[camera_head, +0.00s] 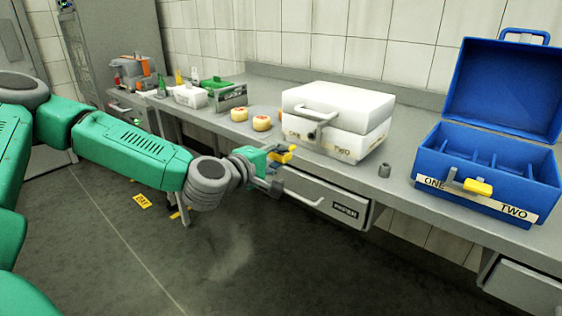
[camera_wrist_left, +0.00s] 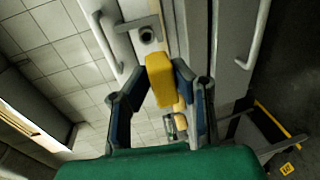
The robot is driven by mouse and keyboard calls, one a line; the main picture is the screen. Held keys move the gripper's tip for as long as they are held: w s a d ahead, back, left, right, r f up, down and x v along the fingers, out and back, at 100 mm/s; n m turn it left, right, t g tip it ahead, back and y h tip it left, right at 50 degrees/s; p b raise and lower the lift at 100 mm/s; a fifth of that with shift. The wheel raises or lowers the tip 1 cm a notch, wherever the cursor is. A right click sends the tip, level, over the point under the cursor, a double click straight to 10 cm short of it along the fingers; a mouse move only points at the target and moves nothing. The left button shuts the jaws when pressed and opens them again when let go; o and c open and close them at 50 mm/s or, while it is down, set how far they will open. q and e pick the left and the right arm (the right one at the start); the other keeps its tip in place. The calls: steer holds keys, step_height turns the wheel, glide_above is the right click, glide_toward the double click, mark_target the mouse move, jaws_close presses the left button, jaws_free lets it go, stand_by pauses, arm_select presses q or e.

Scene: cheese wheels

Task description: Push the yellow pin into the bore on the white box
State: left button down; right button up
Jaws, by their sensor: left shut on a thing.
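The white box (camera_head: 345,107) stands closed on the grey bench, with a handle on its front and labels ONE and TWO. Its dark round bore (camera_head: 313,133) is on the front below the handle. The bore also shows in the left wrist view (camera_wrist_left: 147,35), ahead of the pin. My left gripper (camera_head: 279,159) is shut on the yellow pin (camera_head: 285,152), in front of the bench and left of the box. In the left wrist view the yellow pin (camera_wrist_left: 160,78) sits between the fingertips, apart from the bore. My right gripper is not in view.
An open blue box (camera_head: 436,190) with a yellow pin (camera_head: 478,187) on its front stands right. Two cheese wheels (camera_head: 262,123), a white bin (camera_head: 190,96) and a green crate (camera_head: 214,85) are left. A drawer (camera_head: 318,194) is below.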

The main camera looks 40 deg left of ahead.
mark_target(295, 147)
arm_select(q)
steer(key=w, duration=0.3)
steer(key=shift+w+d+b, duration=0.15)
steer(key=shift+w+b, duration=0.25)
steer(key=shift+w+d, duration=0.3)
steer(key=shift+w, duration=0.5)
steer(key=shift+w+a, duration=0.1)
steer(key=shift+w, duration=0.1)
steer(key=shift+a, duration=0.1)
steer(key=shift+a, duration=0.1)
steer(key=shift+d+r+b, duration=0.1)
steer(key=shift+d+b, duration=0.15)
steer(key=shift+b, duration=0.05)
steer(key=shift+a, duration=0.15)
